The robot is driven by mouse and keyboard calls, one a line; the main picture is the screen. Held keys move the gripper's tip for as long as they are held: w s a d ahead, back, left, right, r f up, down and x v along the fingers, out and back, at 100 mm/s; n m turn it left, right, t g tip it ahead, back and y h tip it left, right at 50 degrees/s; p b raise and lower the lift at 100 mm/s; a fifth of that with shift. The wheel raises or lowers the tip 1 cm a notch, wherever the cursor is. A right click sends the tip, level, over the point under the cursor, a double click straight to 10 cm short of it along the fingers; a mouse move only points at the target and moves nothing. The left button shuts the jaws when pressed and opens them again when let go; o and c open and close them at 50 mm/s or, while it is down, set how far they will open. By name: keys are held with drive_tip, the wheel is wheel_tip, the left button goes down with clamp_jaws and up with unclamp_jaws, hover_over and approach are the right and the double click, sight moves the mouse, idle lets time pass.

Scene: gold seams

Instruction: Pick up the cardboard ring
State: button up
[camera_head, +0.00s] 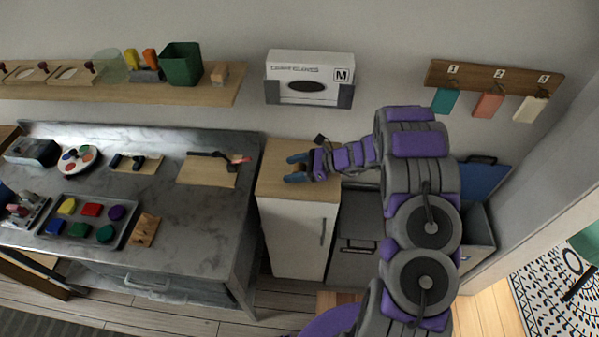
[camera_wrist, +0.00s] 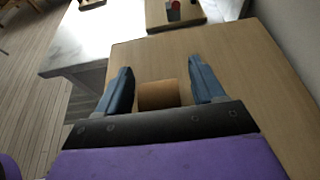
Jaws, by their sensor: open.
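The cardboard ring (camera_wrist: 158,95) is a short tan-brown cylinder on the wooden cabinet top (camera_wrist: 225,75), seen in the wrist view. My gripper (camera_wrist: 160,75) is open, with one blue finger to the left of the ring and one to the right. The ring sits between the fingers, close to the palm, and a gap shows on each side. Its lower part is hidden behind the dark palm bar. In the head view my gripper (camera_head: 290,168) is over the cabinet top (camera_head: 268,185), and I cannot make out the ring there.
A marble counter (camera_head: 185,225) with a tray (camera_head: 72,245) and small boards stands left of the cabinet. A glove box (camera_head: 310,75) is on the wall above. A grey bin (camera_head: 355,240) stands right of the cabinet. Hooks with tags hang on the wall (camera_head: 490,72).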

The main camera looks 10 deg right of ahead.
drive_tip(key=c, duration=1)
drive_tip(key=shift+r, duration=0.15)
drive_tip(key=shift+c, duration=0.2)
